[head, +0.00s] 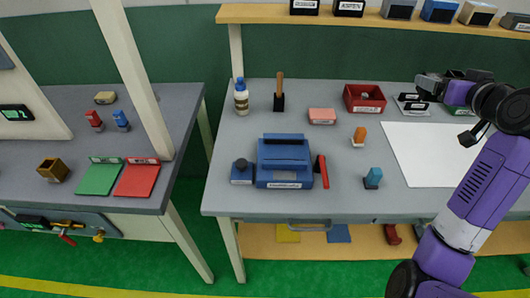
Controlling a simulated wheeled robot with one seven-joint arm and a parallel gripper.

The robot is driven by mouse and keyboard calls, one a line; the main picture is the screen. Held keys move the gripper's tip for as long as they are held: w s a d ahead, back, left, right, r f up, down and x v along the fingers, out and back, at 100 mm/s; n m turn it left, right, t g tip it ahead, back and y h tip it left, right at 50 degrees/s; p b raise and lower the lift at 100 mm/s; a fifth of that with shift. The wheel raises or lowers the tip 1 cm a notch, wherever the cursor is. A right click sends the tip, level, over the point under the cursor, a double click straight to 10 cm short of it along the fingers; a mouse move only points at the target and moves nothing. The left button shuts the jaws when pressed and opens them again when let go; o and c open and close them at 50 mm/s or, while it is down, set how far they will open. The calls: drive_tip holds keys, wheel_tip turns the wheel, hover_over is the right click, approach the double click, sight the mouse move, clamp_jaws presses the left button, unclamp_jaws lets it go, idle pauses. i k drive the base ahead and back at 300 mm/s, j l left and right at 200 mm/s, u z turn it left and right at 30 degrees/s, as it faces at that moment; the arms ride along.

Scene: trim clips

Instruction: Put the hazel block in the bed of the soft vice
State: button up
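A blue vice-like fixture (284,150) stands on the right-hand table, with a label on its front edge and a red lever (321,170) at its right side. It seems to be the soft vice, but its label is too small to read. No block is clearly identifiable as the hazel one. A pinkish block (322,116) lies behind and right of the fixture. Several labelled blocks stand on the shelf above. My gripper (424,86) is over the back right of the table, well right of the fixture. Its fingers are too small and dark to judge.
A red bin (364,98), a white bottle (241,97), an orange-topped item (359,136) and a blue item (373,178) stand on the table. A white sheet (405,155) lies at right. The left table (70,195) holds green and red mats; a gap separates the tables.

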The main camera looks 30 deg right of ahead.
sight(284, 154)
drive_tip(key=i+j, duration=0.15)
drive_tip(key=j, duration=0.25)
drive_tip(key=i+j, duration=0.15)
drive_tip(key=j, duration=0.2)
drive_tip(key=i+j, duration=0.1)
drive_tip(key=j, duration=0.3)
drive_tip(key=i+j, duration=0.15)
drive_tip(key=j, duration=0.2)
